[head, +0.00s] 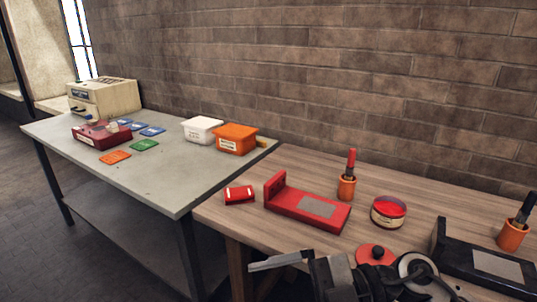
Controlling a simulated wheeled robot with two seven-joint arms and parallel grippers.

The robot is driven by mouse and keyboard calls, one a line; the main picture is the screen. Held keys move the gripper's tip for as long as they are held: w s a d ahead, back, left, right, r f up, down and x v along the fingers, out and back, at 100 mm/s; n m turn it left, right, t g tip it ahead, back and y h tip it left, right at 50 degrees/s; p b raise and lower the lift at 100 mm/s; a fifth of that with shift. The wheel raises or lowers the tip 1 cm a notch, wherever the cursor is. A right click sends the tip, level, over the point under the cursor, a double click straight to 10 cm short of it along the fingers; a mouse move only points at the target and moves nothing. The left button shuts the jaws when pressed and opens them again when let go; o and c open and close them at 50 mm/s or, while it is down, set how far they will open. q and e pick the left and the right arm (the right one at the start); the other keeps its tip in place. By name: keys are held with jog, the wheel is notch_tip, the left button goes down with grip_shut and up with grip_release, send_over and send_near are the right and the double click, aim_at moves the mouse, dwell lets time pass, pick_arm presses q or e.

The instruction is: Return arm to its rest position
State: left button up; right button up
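My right gripper (278,262) is low in the head view, at the front edge of the wooden bench (225,215). Its arm comes in from the bottom right. A pale finger points left, and I cannot make out the gap between the fingers. No object shows at the fingertip. My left gripper and arm are not in view.
Near my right arm are a red lid (372,252) with a black knob, a round tin (388,212), a red stand (300,205) and a black stand (480,262). Orange cups (346,188) hold brushes. A grey table (170,180) bears tubs, cards and a machine.

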jog(key=w+d+r+m+t+y, duration=0.15)
jog(key=w+m+t+y, duration=0.25)
jog(key=m+t, duration=0.7)
jog(key=w+d+f+m+t+h, duration=0.3)
jog(key=d+f+m+t+h, duration=0.4)
jog(key=f+m+t+h, duration=0.3)
jog(key=s+d+f+m+g+h, duration=0.2)
jog(key=s+f+g+h, duration=0.1)
jog(key=f, duration=0.4)
jog(key=s+d+f+m+g+h, duration=0.2)
jog(key=s+f+g+h, duration=0.2)
jog(key=s+f, duration=0.4)
jog(key=shift+d+f+g, duration=0.2)
jog(key=shift+g, duration=0.2)
